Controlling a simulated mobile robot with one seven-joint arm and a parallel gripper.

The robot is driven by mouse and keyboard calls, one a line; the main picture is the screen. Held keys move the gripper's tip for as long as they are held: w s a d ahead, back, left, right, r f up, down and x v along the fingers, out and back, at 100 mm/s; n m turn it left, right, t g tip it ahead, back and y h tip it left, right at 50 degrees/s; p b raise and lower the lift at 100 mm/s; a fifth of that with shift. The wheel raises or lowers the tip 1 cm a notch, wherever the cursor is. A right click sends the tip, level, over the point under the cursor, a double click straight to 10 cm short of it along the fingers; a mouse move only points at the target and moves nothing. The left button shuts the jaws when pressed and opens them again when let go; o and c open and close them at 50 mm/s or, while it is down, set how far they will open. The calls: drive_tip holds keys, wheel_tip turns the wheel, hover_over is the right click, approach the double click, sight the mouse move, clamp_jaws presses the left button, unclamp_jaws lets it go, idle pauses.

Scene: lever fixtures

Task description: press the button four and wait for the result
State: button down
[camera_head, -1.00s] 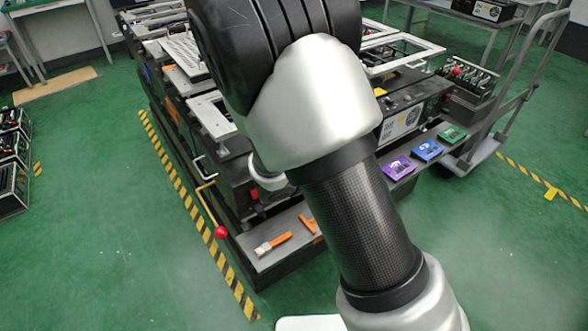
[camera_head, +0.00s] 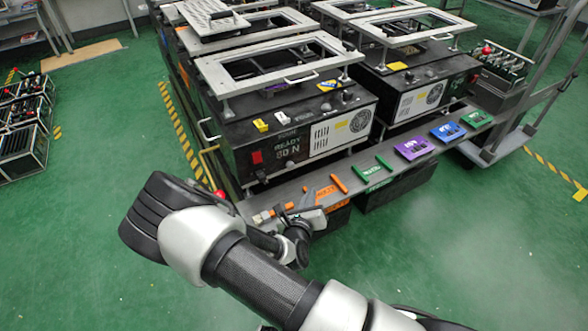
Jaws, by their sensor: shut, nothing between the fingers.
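The nearest test machine (camera_head: 300,140) is a black box with a light metal frame on top. Its front display reads "READY" with a number that looks like "80 N". A yellow button (camera_head: 261,125) and a white button (camera_head: 281,116) sit on its top front edge, and a red switch (camera_head: 257,157) is on its front. I cannot make out which button is four. My gripper (camera_head: 301,238) is low in front of the grey shelf, apart from the machine's buttons. It is shut and empty, partly hidden by my arm.
A cart (camera_head: 500,140) stands right. Green floor (camera_head: 90,240) is free at left.

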sight(290, 165)
drive_tip(key=shift+w, duration=0.1)
drive_tip(key=shift+w+a+f+b, duration=0.1)
drive_tip(key=shift+w+a+b, duration=0.3)
drive_tip(key=shift+w+b, duration=0.1)
drive_tip(key=w+a, duration=0.1)
drive_tip(key=w+a+b, duration=0.1)
drive_tip(key=w, duration=0.1)
drive_tip(key=w+a+b, duration=0.1)
drive_tip(key=shift+w, duration=0.35)
drive_tip(key=shift+w+a+b, duration=0.3)
drive_tip(key=shift+w+a, duration=0.25)
drive_tip(key=shift+w, duration=0.15)
idle(1.1)
drive_tip(key=shift+w+a, duration=0.2)
drive_tip(key=shift+w, duration=0.15)
drive_tip(key=shift+w+a, duration=0.3)
drive_tip(key=shift+w, duration=0.1)
idle(0.9)
drive_tip(key=shift+s+r, duration=0.1)
drive_tip(key=shift+r, duration=0.1)
drive_tip(key=shift+s+d+p, duration=0.5)
drive_tip(key=shift+s+p, duration=0.15)
drive_tip(key=shift+p, duration=0.15)
